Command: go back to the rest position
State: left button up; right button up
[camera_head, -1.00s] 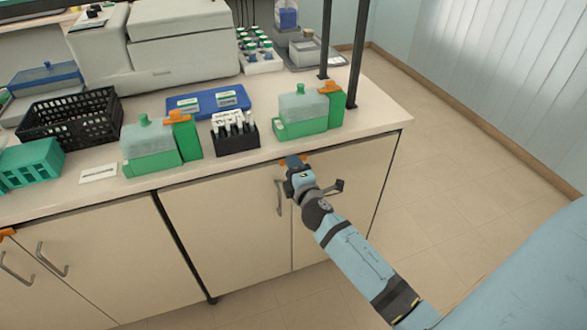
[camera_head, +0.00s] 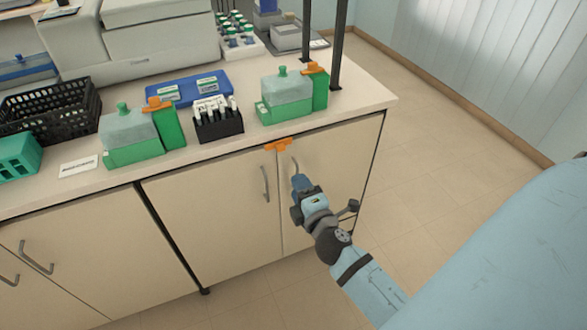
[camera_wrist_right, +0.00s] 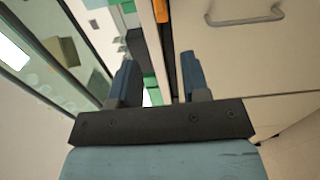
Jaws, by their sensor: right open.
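My right gripper (camera_head: 299,182) is in front of the cabinet doors, below the bench's front edge and apart from the things on top. In the right wrist view its two blue fingers (camera_wrist_right: 158,85) stand apart with nothing between them. My left gripper is not in view.
The bench top (camera_head: 345,97) holds two green staining jars, left (camera_head: 130,135) and right (camera_head: 287,95), a black slide rack (camera_head: 218,122), a blue tray (camera_head: 188,90) and a black basket (camera_head: 50,115). An orange clip (camera_head: 278,144) sits at the bench edge. Floor (camera_head: 440,160) at right is clear.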

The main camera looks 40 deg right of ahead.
jog(key=shift+s, duration=0.2)
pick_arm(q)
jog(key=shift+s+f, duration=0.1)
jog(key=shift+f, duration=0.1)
pick_arm(e)
jog(key=s+a+f+m+g+y, duration=0.75)
jog(key=s+a+f+m, duration=0.35)
jog(key=s+a+m, duration=0.25)
pick_arm(q)
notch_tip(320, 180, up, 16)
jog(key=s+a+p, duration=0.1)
jog(key=p, duration=2)
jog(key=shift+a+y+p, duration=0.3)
jog(key=shift+p, duration=0.1)
pick_arm(e)
notch_tip(320, 180, up, 16)
jog(key=n, duration=0.1)
jog(key=shift+d+f+t, duration=0.25)
jog(key=shift+d+t, duration=0.2)
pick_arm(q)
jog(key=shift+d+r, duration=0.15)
